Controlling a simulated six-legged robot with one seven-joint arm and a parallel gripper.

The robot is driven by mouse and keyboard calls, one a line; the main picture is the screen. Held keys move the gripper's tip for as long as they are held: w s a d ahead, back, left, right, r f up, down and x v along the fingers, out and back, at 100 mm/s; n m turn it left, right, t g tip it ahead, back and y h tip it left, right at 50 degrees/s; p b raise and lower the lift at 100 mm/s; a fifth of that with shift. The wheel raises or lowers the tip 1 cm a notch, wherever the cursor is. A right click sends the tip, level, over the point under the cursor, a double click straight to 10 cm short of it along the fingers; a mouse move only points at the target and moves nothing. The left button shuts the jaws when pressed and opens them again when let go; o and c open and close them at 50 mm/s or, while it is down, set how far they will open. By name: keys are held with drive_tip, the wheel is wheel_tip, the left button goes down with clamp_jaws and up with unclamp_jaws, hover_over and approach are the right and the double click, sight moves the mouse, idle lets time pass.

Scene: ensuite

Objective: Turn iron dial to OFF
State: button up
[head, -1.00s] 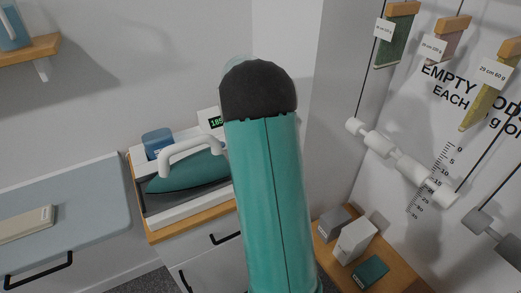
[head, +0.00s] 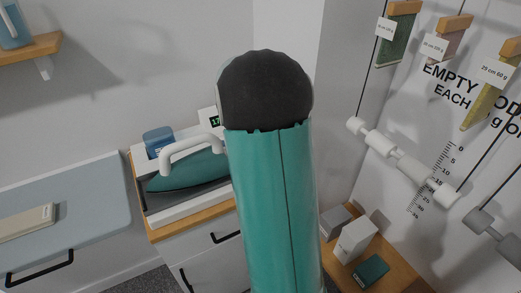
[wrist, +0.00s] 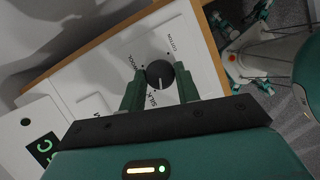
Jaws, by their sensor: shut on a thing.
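The iron dial (wrist: 160,73) is a dark round knob with a white mark, on a white panel lettered COTTON, WOOL and SILK in the wrist view. The white mark points toward the bottom of that view, near the SILK lettering. I cannot make out an OFF label. My gripper (wrist: 160,82) has one green finger on each side of the dial and is shut on it. The teal iron (head: 190,171) with a white handle lies on its station in the head view. My own arm hides the dial and gripper there.
A small display (head: 215,120) with green digits is partly covered by my arm; it also shows in the wrist view (wrist: 43,148). A blue container (head: 158,140) stands behind the iron. An ironing board (head: 75,215) is at left. Small boxes (head: 355,238) sit on a wooden surface at right.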

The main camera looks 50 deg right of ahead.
drive_tip(key=n+t, duration=0.1)
drive_tip(key=n, duration=0.2)
drive_tip(key=n+t, duration=0.1)
drive_tip(key=n, duration=0.2)
drive_tip(key=shift+s+h, duration=0.2)
drive_tip(key=shift+h, duration=0.1)
drive_tip(key=n+t, duration=0.1)
drive_tip(key=n, duration=0.2)
drive_tip(key=n+t+y, duration=0.1)
drive_tip(key=n, duration=0.2)
drive_tip(key=shift+s+n+t, duration=0.2)
drive_tip(key=shift+n+t, duration=0.2)
drive_tip(key=o, duration=1)
drive_tip(key=v, duration=1.3)
drive_tip(key=shift+s+a+r, duration=0.15)
drive_tip(key=shift+r, duration=0.15)
